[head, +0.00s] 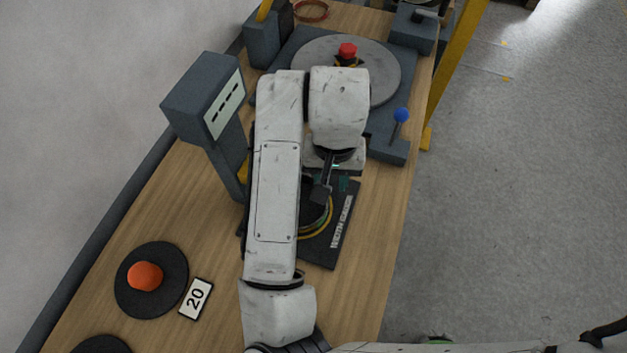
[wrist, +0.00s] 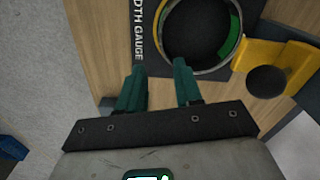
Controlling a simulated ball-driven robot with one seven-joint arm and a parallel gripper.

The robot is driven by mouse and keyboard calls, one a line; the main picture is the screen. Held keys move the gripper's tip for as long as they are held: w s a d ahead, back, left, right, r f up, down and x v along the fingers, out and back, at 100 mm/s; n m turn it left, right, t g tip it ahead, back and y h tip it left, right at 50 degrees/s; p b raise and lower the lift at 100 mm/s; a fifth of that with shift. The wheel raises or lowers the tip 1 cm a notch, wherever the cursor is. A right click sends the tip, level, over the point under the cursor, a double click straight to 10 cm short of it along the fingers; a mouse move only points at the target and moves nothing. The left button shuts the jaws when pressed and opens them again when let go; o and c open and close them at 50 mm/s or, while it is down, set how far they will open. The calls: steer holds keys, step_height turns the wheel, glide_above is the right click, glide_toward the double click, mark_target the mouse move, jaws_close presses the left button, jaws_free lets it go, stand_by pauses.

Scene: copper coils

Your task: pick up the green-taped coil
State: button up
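A thin, pale yellowish ring with a green band (wrist: 231,42) along its right inner side lies around a dark round disc on the black gauge plate; I take it for the green-taped coil. In the head view the coil (head: 328,219) is a yellow-green arc, partly hidden behind my arm. My gripper (wrist: 158,66) is open, its two green fingers apart with nothing visible between them. The right fingertip overlaps the coil's near left edge in the wrist view; whether they touch, I cannot tell. My arm hides most of the gripper in the head view.
The gauge plate (head: 342,228) lies on the wooden bench (head: 372,275). A grey post with a display (head: 224,105) stands left. A turntable (head: 379,76) with a red knob, a blue-knobbed lever (head: 401,115) and a copper coil (head: 311,10) are farther back. A yellow bracket (wrist: 285,55) adjoins the coil.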

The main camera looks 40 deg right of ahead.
step_height(320, 180, down, 5)
steer(key=shift+d+r+b, duration=0.1)
steer(key=shift+b, duration=0.7)
steer(key=shift+a+f, duration=0.2)
steer(key=shift+f, duration=2.8)
jaws_close()
steer(key=shift+r, duration=0.1)
